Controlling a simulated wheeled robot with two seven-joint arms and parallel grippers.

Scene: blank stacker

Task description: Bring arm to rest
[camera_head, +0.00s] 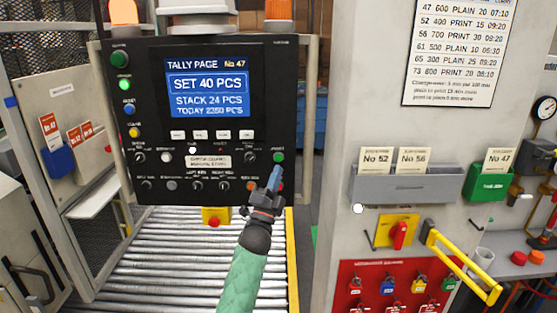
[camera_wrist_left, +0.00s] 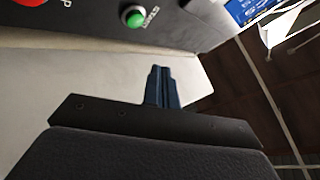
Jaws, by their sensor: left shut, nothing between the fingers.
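My left gripper (camera_head: 274,177) is shut and empty in front of the lower right of the black control panel (camera_head: 225,60). In the head view its blue fingertips are just below a green button (camera_head: 278,157) and hide part of the panel behind them. The panel's screen (camera_head: 207,88) reads "SET 40 PCS". In the left wrist view the blue fingers (camera_wrist_left: 161,88) are pressed together with nothing between them. A green button (camera_wrist_left: 132,17) and part of a red button (camera_wrist_left: 28,3) show on the panel there. My right gripper is not in view.
A roller conveyor (camera_head: 180,265) runs below the panel. A grey wall to the right carries a grey card holder (camera_head: 400,188), a green card holder (camera_head: 489,185), a yellow bent handle (camera_head: 460,265) and a red padlock board (camera_head: 400,285). A mesh guard stands at left.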

